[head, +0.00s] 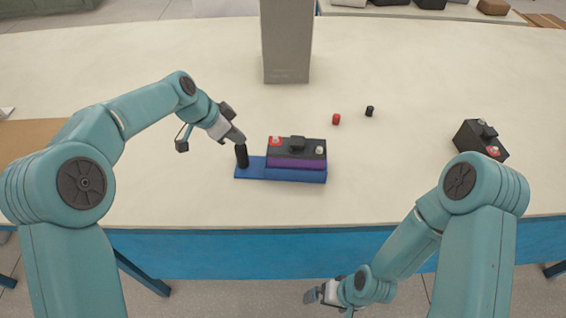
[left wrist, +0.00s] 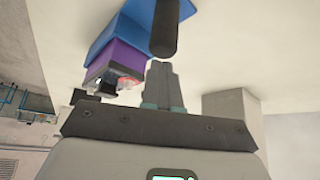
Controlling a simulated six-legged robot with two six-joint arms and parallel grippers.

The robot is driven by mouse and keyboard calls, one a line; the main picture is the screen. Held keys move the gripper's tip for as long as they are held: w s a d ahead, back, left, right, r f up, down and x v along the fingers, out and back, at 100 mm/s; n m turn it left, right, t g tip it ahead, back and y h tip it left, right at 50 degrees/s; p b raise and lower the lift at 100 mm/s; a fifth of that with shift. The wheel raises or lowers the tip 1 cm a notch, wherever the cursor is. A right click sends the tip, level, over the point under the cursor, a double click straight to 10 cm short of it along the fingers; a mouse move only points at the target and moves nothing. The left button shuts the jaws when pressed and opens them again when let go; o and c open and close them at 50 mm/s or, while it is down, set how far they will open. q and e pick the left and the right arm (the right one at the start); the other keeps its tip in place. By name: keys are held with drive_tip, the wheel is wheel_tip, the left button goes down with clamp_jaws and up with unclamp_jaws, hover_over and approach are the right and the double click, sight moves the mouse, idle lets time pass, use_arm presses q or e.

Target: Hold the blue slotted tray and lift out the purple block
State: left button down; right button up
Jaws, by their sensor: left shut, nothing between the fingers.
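The blue slotted tray (head: 250,172) lies on the table near its front edge, with an upright black handle (head: 242,157) at its left end. The purple block (head: 297,162) sits in the tray, with a black top bearing red and pale terminals. My left gripper (head: 238,138) is shut and empty beside the top of the handle. In the left wrist view the closed fingers (left wrist: 163,80) point toward the handle (left wrist: 163,38), with the blue tray (left wrist: 112,32) and purple block (left wrist: 118,58) to the left. My right gripper (head: 318,294) hangs low in front of the table; its jaws are too small to judge.
A tall grey box (head: 286,45) stands behind the tray. A small red cap (head: 336,119) and a small black cap (head: 369,111) lie right of it. Another black battery (head: 480,140) stands at the far right. The table between is clear.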

use_arm(q)
drive_tip(key=shift+f+b, duration=0.5)
drive_tip(key=shift+f, duration=0.05)
use_arm(e)
drive_tip(key=shift+f, duration=0.5)
